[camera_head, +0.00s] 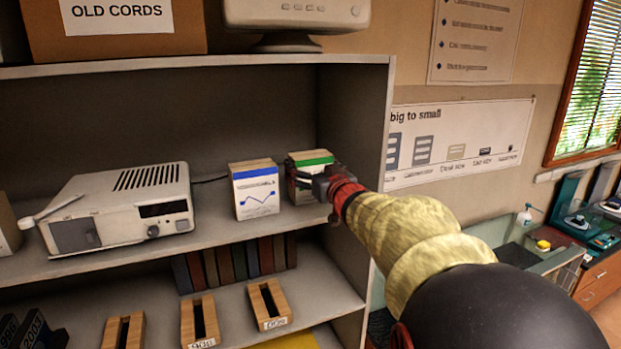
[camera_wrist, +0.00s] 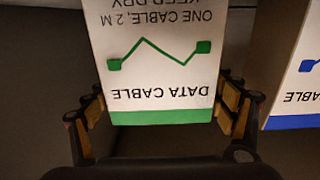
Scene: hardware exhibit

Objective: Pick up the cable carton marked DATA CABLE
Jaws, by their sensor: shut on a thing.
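The DATA CABLE carton (camera_head: 310,160) is white with a green band and stands on the upper shelf, right of a similar carton. In the wrist view its label (camera_wrist: 160,60) shows upside down, with a green zigzag line and green band. My gripper (camera_head: 318,186) is at its front right in the head view. In the wrist view my gripper (camera_wrist: 160,110) has a finger on each side of the carton and is shut on it. The gripper partly hides the carton's front in the head view.
A blue-banded carton (camera_head: 254,190) stands close on the left; it also shows at right in the wrist view (camera_wrist: 298,75). A white device (camera_head: 120,210) sits further left. The shelf's right side wall (camera_head: 355,130) is close to my gripper.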

